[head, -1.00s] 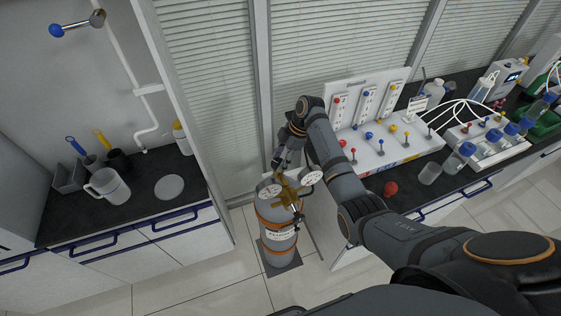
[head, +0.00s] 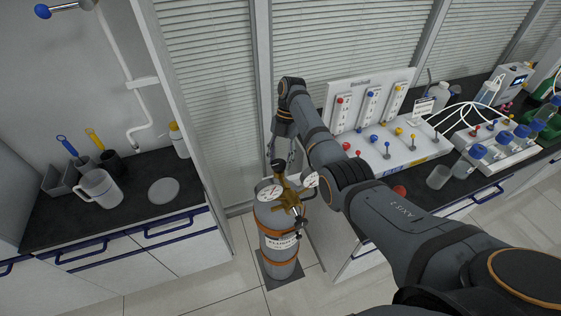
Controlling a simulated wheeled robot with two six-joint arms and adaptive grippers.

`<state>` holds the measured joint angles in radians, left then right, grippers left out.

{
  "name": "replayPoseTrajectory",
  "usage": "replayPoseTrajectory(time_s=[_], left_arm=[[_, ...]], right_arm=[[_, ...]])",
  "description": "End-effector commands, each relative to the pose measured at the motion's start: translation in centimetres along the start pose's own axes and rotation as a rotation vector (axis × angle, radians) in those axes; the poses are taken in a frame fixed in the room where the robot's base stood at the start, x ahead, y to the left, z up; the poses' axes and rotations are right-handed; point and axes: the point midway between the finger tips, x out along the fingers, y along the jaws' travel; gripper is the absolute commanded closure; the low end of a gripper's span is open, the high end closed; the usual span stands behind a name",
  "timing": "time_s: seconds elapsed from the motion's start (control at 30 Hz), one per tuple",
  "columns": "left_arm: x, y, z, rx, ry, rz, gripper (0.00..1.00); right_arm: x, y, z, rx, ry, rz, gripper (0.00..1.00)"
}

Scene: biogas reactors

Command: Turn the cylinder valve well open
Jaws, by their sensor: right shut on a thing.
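The gas cylinder (head: 279,253) is grey with orange bands and a label, and stands upright on the floor between the two counters. On its top are a brass regulator (head: 289,198) and two round white gauges. The cylinder valve (head: 279,165) shows as a small dark knob above the brass body. My right gripper (head: 281,156) points down from above, with its fingers on either side of the knob, shut on it. The far finger contact is too small to make out. My left gripper is not in view.
The left counter (head: 120,215) holds a jug (head: 98,188), a round plate (head: 164,191) and dark holders. The right bench carries a white valve panel (head: 385,150), bottles and tubing. My right arm crosses above its front edge. Floor shows around the cylinder.

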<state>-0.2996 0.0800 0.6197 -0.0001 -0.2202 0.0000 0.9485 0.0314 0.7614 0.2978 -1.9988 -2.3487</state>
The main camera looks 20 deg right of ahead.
Motion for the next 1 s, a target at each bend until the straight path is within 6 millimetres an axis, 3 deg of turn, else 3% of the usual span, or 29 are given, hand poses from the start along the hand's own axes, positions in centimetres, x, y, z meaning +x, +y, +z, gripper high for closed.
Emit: replayPoseTrajectory(time_s=[0.43,1.0], left_arm=[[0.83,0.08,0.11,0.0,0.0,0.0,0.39],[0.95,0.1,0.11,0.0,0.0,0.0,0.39]], right_arm=[[0.0,0.26,0.02,-0.25,-0.002,-0.104,0.84],[0.03,0.31,-0.02,-0.31,-0.002,-0.128,0.84]])
